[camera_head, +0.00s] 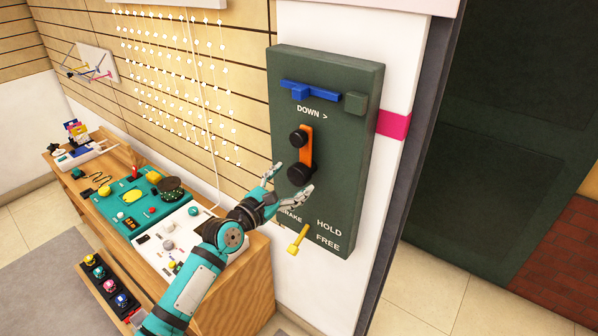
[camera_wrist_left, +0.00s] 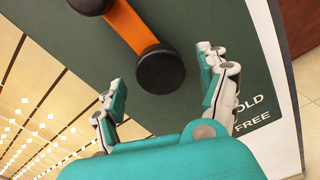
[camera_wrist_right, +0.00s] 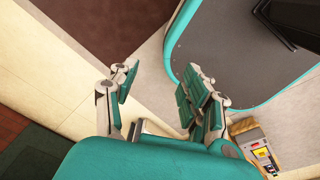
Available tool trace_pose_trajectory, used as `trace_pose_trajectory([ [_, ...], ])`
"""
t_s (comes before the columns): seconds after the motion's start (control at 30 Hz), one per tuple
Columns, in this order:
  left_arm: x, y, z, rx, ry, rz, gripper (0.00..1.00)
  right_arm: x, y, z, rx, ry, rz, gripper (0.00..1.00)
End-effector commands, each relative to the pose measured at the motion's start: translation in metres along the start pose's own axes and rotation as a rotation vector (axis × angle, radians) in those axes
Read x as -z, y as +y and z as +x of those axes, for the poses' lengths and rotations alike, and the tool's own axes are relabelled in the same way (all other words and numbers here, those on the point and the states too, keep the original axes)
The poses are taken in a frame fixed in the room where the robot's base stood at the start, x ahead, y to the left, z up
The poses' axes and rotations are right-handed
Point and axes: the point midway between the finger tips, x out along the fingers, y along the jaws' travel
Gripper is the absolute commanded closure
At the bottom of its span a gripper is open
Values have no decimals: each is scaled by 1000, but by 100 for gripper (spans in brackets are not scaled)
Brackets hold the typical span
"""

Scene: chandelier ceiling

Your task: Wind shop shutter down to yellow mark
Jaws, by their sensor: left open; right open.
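A dark green winding box (camera_head: 350,130) is mounted on a white post, lettered "DOWN >", "BRAKE", "HOLD" and "FREE". Its orange crank (camera_head: 306,150) stands nearly upright, with a black round knob at each end. My left gripper (camera_head: 294,177) is open around or just in front of the lower black knob (camera_head: 300,173). In the left wrist view this knob (camera_wrist_left: 160,72) shows between the spread fingers; contact cannot be told. A yellow brake lever (camera_head: 298,240) sticks out at the box's lower edge. My right gripper (camera_wrist_right: 160,72) is open and empty, away from the box. No yellow mark is recognisable.
A blue bar (camera_head: 310,91) sits on the upper box. A pink band (camera_head: 393,124) crosses the post. A wooden bench (camera_head: 245,290) with switch panels stands left, below my left arm. A dark green surface (camera_head: 500,130) lies right, with bare tiled floor (camera_head: 430,290) below.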

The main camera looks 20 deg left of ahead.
Motion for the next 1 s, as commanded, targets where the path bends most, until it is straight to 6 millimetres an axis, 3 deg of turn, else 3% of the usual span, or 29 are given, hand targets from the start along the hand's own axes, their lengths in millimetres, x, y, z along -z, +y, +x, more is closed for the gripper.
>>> trace_pose_trajectory([
  [0.23, 0, 0, 32, 0, 0, 1, 24, 1, -7, -3, 8, 1, 0, 52],
  [0.6, 0, 0, 38, 0, 0, 1, 24, 0, -11, -3, 13, 0, 1, 52],
  [1.0, 0, 0, 37, 0, 0, 1, 75, -1, -4, -3, 5, -2, -1, 52],
])
